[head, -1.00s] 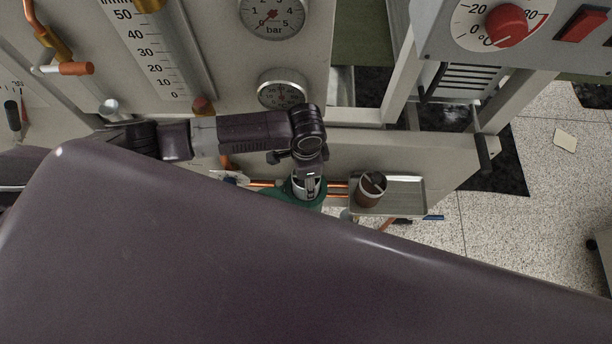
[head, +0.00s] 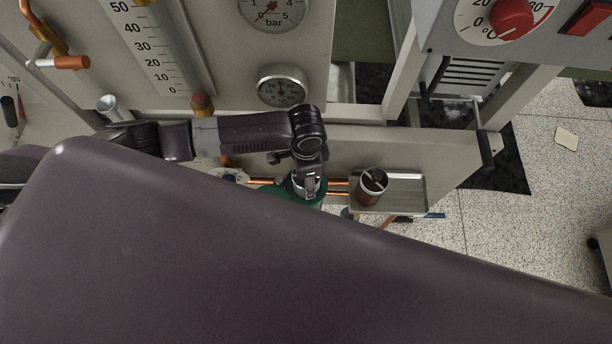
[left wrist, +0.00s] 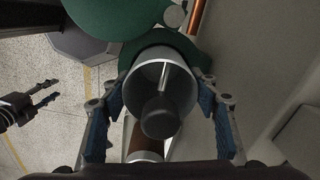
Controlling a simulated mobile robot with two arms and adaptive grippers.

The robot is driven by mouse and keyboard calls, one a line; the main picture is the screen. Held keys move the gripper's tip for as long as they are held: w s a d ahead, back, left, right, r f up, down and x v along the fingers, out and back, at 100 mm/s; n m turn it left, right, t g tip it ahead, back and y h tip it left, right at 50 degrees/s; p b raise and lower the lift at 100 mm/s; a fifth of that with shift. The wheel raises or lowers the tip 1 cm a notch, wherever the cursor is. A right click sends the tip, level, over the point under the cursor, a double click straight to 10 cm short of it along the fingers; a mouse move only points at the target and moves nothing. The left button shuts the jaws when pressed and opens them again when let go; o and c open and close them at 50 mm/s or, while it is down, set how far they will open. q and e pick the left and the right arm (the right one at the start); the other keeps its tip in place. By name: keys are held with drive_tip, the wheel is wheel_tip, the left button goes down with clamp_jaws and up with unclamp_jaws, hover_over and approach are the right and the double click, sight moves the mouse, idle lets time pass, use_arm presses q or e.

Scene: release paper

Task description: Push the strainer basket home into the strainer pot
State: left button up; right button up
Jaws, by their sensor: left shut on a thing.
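My left gripper (head: 309,186) points down at the green strainer pot (head: 283,190), which is mostly hidden by my arm in the head view. In the left wrist view my left gripper (left wrist: 160,85) has its blue pads on both sides of a grey, round-rimmed strainer basket (left wrist: 136,78) and is shut on it. A bar and a dark round knob show inside the basket's rim. Green parts of the pot (left wrist: 193,48) show right behind the basket. How deep the basket sits is hidden. My right gripper (left wrist: 52,91) is open and empty at the left of the wrist view.
A metal tray (head: 408,190) to the right holds a brown cup (head: 371,188) with a bar across its mouth. Copper pipes (head: 338,184) run beside the pot. A panel with gauges (head: 281,87) stands behind. Open floor (head: 510,225) lies at the right.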

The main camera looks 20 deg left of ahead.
use_arm(q)
drive_tip(key=shift+f+b, duration=0.4)
drive_tip(key=shift+f, duration=0.4)
drive_tip(key=o, duration=1.4)
wheel_tip(320, 180, up, 12)
drive_tip(key=shift+r, duration=0.1)
